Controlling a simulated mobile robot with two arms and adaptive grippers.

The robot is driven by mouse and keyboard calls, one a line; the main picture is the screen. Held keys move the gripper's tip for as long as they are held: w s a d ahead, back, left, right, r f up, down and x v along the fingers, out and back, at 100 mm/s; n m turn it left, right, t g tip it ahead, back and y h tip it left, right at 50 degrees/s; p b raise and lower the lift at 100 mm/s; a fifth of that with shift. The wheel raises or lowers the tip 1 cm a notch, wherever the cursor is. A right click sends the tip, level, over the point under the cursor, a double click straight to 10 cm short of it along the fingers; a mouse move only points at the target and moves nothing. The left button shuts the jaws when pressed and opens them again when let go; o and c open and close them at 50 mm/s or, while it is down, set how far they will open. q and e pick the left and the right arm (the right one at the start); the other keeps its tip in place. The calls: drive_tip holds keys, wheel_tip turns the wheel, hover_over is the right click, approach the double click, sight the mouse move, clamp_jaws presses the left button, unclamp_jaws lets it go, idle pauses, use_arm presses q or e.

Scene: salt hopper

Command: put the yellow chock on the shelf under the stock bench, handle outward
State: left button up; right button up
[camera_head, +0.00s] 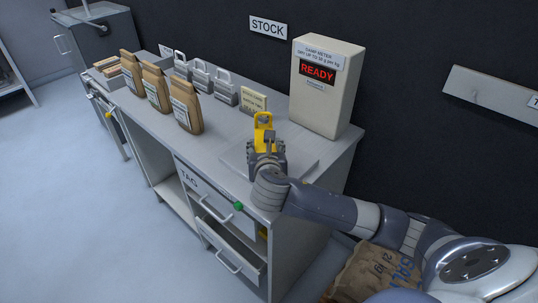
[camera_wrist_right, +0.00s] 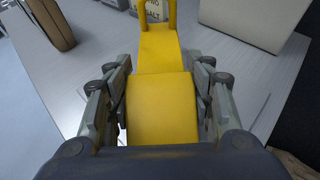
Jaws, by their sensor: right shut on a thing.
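The yellow chock (camera_wrist_right: 160,105) is between the fingers of my right gripper (camera_wrist_right: 160,110), which is shut on it. The chock's handle loop (camera_head: 263,119) points away from the gripper, toward the back of the bench. In the head view the right gripper (camera_head: 267,158) is over the right end of the stock bench (camera_head: 225,130), at a pale flat plate. I cannot tell whether the chock touches the plate. Under the bench, an open shelf space (camera_head: 176,195) shows left of the drawers. My left gripper is not in view.
Several brown bags (camera_head: 156,87) and grey weights (camera_head: 201,77) stand at the bench's left and back. A white meter box (camera_head: 325,85) reading READY stands behind the gripper. A lower drawer (camera_head: 232,245) is pulled out. A brown sack (camera_head: 372,274) is at the bottom right.

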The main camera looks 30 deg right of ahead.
drive_tip(key=shift+w+d, duration=0.7)
drive_tip(key=shift+d, duration=0.15)
drive_tip(key=shift+d+f, duration=0.1)
drive_tip(key=shift+f, duration=1.75)
drive_tip(key=o, duration=1.4)
drive_tip(key=shift+f, duration=0.15)
drive_tip(key=shift+o, duration=0.2)
